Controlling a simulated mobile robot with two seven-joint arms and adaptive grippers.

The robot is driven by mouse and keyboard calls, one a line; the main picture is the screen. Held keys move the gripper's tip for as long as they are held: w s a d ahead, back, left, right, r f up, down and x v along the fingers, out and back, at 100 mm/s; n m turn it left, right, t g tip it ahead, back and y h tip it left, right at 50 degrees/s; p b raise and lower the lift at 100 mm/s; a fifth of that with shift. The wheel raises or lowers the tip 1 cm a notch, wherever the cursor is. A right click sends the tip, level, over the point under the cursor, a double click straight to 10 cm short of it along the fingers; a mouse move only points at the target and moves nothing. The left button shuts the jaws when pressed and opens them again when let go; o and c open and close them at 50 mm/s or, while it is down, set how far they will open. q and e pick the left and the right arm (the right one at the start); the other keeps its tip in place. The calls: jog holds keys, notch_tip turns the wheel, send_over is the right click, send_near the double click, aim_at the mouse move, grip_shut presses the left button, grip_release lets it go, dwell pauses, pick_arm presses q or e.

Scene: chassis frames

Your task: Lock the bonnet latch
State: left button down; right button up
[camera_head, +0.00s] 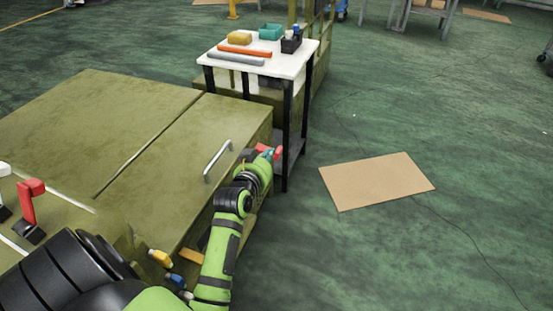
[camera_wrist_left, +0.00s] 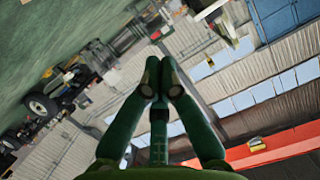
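The olive-green bonnet (camera_head: 165,155) lies flat and looks closed, with a metal handle (camera_head: 217,160) on top near its right side. A red lever (camera_head: 31,198) stands upright on a black base at the left, on the olive surface; I cannot tell whether it is the latch. My left gripper (camera_head: 270,153) is beyond the bonnet's right edge, beside the table legs, with small red parts by its tips. In the left wrist view its dark green fingers (camera_wrist_left: 160,75) come together with nothing visible between them. My right gripper is not in view.
A white-topped table (camera_head: 285,65) with bars, bins and a yellow block stands behind my left gripper. Yellow (camera_head: 160,258) and blue (camera_head: 176,280) knobs sit at the near side. A cardboard sheet (camera_head: 376,181) lies on open floor at right.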

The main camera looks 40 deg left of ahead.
pick_arm(q)
jog(key=shift+a+r, duration=0.1)
jog(key=shift+r, duration=0.2)
jog(key=w+a+f+b, duration=0.3)
jog(key=w+f, duration=0.3)
jog(key=w, duration=0.3)
jog(key=shift+a+f+b, duration=0.2)
jog(key=shift+b, duration=0.3)
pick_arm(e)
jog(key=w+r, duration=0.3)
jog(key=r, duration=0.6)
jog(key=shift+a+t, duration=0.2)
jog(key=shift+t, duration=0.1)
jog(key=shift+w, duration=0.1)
pick_arm(q)
jog(key=shift+d+f+m, duration=0.15)
jog(key=shift+f+m, duration=0.1)
jog(key=shift+m, duration=0.05)
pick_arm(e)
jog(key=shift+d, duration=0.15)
